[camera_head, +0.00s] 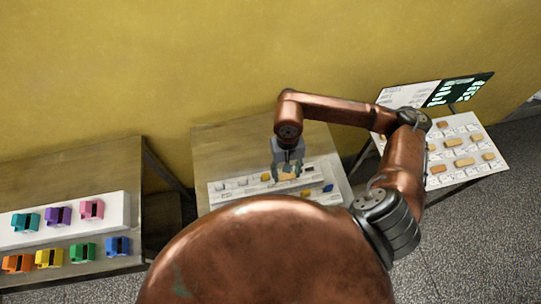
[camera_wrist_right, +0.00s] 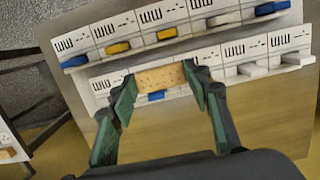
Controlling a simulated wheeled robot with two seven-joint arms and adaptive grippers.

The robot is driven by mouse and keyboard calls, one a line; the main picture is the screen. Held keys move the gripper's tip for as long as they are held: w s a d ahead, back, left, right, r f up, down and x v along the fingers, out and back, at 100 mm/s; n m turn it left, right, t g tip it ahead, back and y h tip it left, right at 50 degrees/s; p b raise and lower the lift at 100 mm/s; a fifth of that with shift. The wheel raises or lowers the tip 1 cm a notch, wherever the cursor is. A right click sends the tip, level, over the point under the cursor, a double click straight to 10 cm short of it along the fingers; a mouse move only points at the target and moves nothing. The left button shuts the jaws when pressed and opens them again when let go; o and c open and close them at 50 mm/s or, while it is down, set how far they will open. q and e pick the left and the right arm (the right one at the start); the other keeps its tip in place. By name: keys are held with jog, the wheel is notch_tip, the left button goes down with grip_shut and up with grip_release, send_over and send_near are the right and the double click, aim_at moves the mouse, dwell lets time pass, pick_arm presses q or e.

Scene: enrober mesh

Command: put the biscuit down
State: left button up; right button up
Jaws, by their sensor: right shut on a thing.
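My right gripper (camera_head: 287,172) hangs over the middle table. Its green-padded fingers (camera_wrist_right: 160,75) are shut on a tan, oblong biscuit (camera_wrist_right: 161,78), one finger at each end. The biscuit also shows small in the head view (camera_head: 287,176). Behind it is a white board (camera_wrist_right: 205,60) with two rows of labelled cells, several holding blue, yellow or white pieces. The biscuit overlaps the lower row in the wrist view, just above a blue piece (camera_wrist_right: 156,97). I cannot tell whether it touches the board. My left gripper is not in view.
The middle table (camera_head: 225,144) has bare wood behind the board. A right-hand white stand (camera_head: 490,170) holds several tan biscuits, with a dark green sign (camera_head: 460,89) behind. The left table (camera_head: 75,165) holds several coloured blocks. A yellow wall (camera_head: 150,60) stands behind.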

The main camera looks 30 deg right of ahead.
jog(key=w+f, duration=0.2)
jog(key=w, duration=0.1)
jog(key=w+d+f+p, duration=0.1)
jog(key=w+f, duration=0.2)
jog(key=w, duration=0.1)
jog(key=w+f+p, duration=0.1)
jog(key=w+f, duration=0.1)
jog(key=w, duration=0.1)
jog(key=shift+w+d+f, duration=0.2)
jog(key=shift+w+f, duration=0.05)
jog(key=shift+f, duration=0.1)
jog(key=shift+w+f+p, duration=0.15)
jog(key=shift+f+p, duration=0.05)
jog(key=shift+p, duration=0.1)
notch_tip(320, 180, down, 3)
jog(key=shift+w+r+p, duration=0.15)
jog(key=shift+p, duration=0.55)
jog(key=shift+f, duration=0.45)
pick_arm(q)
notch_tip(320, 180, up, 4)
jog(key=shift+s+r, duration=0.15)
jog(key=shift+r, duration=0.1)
